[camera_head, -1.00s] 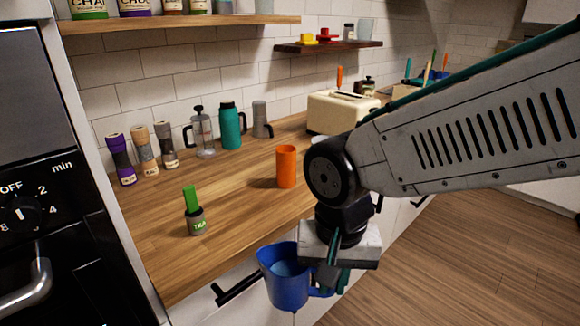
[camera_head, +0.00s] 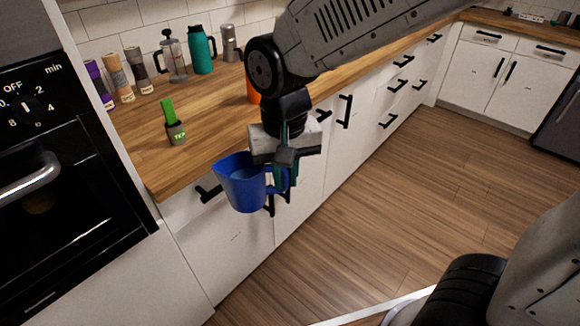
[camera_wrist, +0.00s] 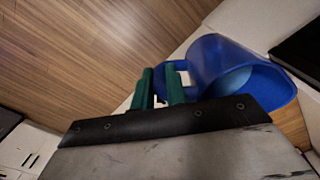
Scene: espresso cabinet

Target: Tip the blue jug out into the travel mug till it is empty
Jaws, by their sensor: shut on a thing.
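The blue jug (camera_head: 240,188) hangs roughly upright in front of the counter's front edge, below the worktop; it also shows in the wrist view (camera_wrist: 217,60). A paler surface shows inside it, apparently liquid. My gripper (camera_head: 281,178) is shut on the jug's handle, with its green fingers (camera_wrist: 160,86) at the handle in the wrist view. I cannot tell for sure which vessel is the travel mug. An orange cup (camera_head: 253,92) stands on the counter, mostly hidden behind my arm. A teal handled vessel (camera_head: 202,50) and a grey one (camera_head: 229,44) stand farther back.
An oven (camera_head: 60,160) is at left. Drawer handles project below the counter.

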